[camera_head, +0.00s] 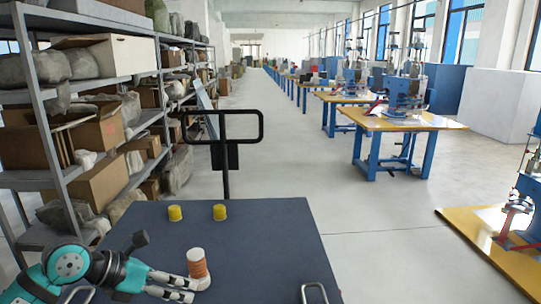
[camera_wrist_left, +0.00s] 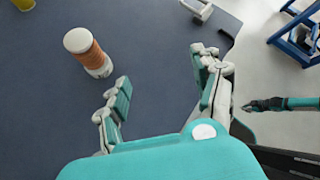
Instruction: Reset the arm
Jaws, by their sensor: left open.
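My left gripper (camera_head: 198,290) is low over the dark table top (camera_head: 260,245), reaching in from the left. Its two fingers are apart with nothing between them, which also shows in the left wrist view (camera_wrist_left: 162,78). A bottle with a white cap and an orange-brown band (camera_head: 197,264) stands upright on the table, just beyond the fingers in the head view. In the left wrist view the bottle (camera_wrist_left: 88,52) is left of the fingers, outside them. I do not see my right gripper in the head view.
Two yellow cylinders (camera_head: 175,213) (camera_head: 220,212) stand near the table's far edge. A black rail (camera_head: 224,150) rises behind it. Loaded shelves (camera_head: 95,80) stand left; yellow-topped workbenches (camera_head: 400,122) stand right.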

